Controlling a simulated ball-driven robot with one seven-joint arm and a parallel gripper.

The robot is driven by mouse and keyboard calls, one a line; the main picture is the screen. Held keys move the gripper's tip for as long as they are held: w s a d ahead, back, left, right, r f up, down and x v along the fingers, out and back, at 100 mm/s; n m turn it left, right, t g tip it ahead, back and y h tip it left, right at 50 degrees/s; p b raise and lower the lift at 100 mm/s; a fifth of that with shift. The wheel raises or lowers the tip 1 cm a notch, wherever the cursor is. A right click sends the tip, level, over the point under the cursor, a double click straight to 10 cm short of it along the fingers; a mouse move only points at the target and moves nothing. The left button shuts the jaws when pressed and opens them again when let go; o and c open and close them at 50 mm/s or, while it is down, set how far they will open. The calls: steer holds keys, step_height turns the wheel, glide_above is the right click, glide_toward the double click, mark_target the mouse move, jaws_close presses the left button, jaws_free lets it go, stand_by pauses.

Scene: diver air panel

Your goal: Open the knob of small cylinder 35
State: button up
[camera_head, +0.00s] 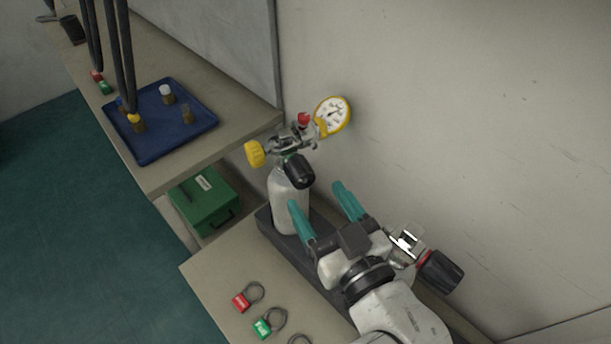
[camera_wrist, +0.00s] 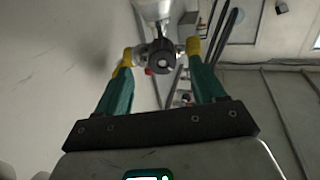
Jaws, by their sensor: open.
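A small pale cylinder (camera_head: 289,205) stands upright on a dark base by the wall. No number is readable on it, so I cannot confirm it is 35. Its valve carries a black knob (camera_head: 298,171) facing my gripper, a yellow knob (camera_head: 255,153), a red knob (camera_head: 304,119) and a yellow-rimmed gauge (camera_head: 333,115). My gripper (camera_head: 317,198) is open and empty, its teal fingers pointing at the valve. In the wrist view, the black knob (camera_wrist: 161,62) shows between and beyond the fingers, apart from them. The pale cylinder (camera_wrist: 154,9) shows above it there.
Another valve with a black, red-ringed knob (camera_head: 440,272) is right of my wrist. Red (camera_head: 240,302) and green (camera_head: 262,328) tags lie on the near bench. A blue tray (camera_head: 155,149) with small items sits on the far bench, and a green box (camera_head: 203,203) is below. The wall is close on the right.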

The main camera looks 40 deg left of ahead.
mark_target(306, 183)
steer(key=x, duration=0.6)
steer(key=shift+s+r, duration=0.1)
steer(key=shift+r, duration=0.05)
